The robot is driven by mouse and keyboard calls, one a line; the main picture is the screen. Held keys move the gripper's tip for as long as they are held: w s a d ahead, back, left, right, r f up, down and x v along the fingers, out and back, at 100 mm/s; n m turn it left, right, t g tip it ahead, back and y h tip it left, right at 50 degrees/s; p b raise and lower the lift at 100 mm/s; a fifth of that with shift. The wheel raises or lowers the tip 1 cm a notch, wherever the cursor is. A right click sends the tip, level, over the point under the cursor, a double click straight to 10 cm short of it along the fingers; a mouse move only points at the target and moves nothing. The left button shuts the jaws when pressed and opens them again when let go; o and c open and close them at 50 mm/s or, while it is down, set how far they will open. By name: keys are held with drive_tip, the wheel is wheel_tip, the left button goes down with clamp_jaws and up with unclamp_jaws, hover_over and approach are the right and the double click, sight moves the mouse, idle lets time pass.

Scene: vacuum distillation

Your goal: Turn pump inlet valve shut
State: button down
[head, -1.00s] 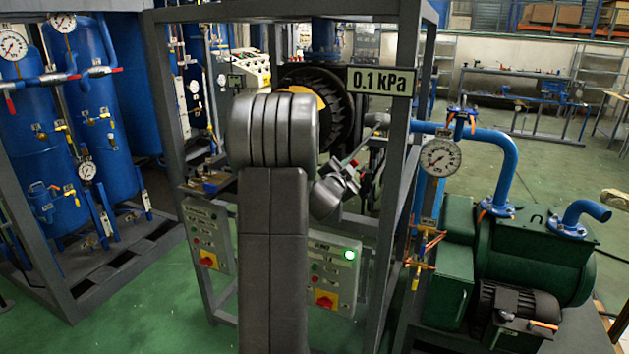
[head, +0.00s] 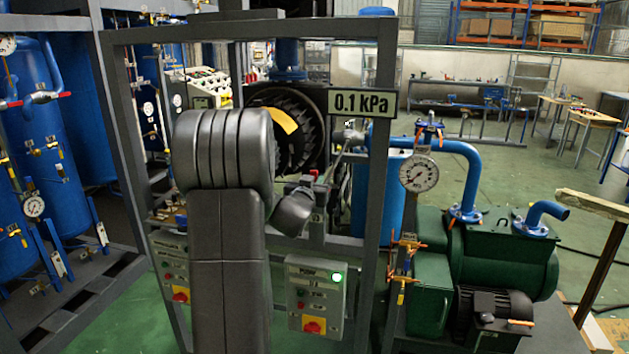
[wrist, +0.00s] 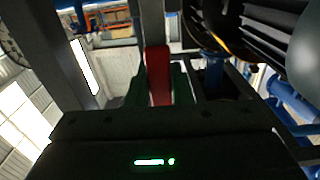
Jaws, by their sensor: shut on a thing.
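My gripper (wrist: 158,95) shows in the wrist view with its dark fingers closed on a red handle (wrist: 157,73), which stands upright between them. In the head view my gripper (head: 308,188) is small and partly hidden behind my own wrist, inside the grey frame. A bit of the red handle (head: 314,172) shows at its tip. A thin grey lever seems to run from there up to the grey valve body (head: 349,136) below the 0.1 kPa sign. Whether the valve is open or shut cannot be told.
The 0.1 kPa sign (head: 362,104) hangs on the grey frame (head: 386,60). A gauge (head: 418,173) and blue pipe (head: 462,155) lead to the green pump (head: 500,250) at right. A control box (head: 315,297) with a green light sits below my gripper.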

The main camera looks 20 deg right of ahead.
drive_tip(key=shift+w+a+f, duration=0.1)
drive_tip(key=shift+a+f, duration=0.05)
idle(0.4)
drive_tip(key=c, duration=1.3)
unclamp_jaws()
drive_tip(key=shift+a, duration=0.1)
drive_tip(key=b+v, duration=0.3)
drive_tip(key=v, duration=1)
drive_tip(key=shift+s+a, duration=0.2)
drive_tip(key=shift+s, duration=0.15)
drive_tip(key=p+x, duration=0.3)
drive_tip(key=x, duration=1.1)
